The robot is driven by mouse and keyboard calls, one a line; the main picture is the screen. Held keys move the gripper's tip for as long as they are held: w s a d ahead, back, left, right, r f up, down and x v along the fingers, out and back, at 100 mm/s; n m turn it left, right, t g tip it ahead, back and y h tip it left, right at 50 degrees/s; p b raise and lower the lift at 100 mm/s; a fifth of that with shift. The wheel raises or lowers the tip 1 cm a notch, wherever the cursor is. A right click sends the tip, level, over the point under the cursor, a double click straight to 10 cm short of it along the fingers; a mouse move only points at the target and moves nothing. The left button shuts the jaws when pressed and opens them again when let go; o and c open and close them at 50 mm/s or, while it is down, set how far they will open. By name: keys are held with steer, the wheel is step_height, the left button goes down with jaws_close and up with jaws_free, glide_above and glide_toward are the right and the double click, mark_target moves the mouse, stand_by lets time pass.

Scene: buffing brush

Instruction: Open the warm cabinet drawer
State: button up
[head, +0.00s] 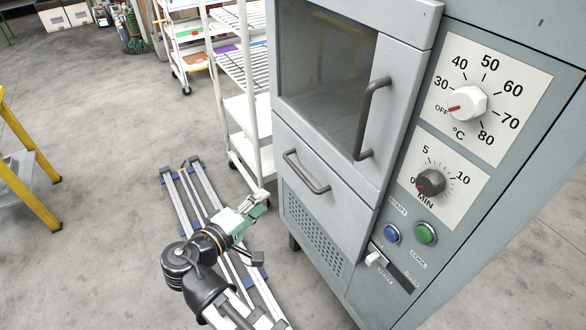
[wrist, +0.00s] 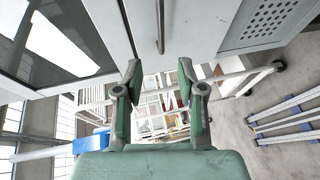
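The warm cabinet (head: 365,285) is a grey-blue unit on the right of the head view. Its drawer (head: 325,205) sits below the glass door and looks shut, its front flush with the body. The dark bar handle (head: 306,172) crosses the drawer front; it also shows in the wrist view at top centre as a thin dark bar (wrist: 160,25). My gripper (head: 262,200) is left of the drawer front, below and apart from the handle. In the wrist view my gripper (wrist: 159,72) is open and empty, its green fingers spread either side of the handle's line.
The glass door (head: 325,65) above has a vertical dark handle (head: 372,118). Dials and buttons are on the right panel. A white shelf cart (head: 245,110) stands close behind the cabinet's left side. A yellow-legged stand (head: 30,165) is far left.

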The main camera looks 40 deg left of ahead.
mark_target(298, 174)
steer(key=w+f, duration=0.1)
steer(key=w, duration=0.4)
steer(key=w+f, duration=0.1)
steer(key=w, duration=0.5)
steer(key=w+f, duration=0.1)
steer(key=w, duration=0.4)
steer(key=shift+w+f, duration=0.1)
steer(key=shift+w, duration=0.2)
jaws_close()
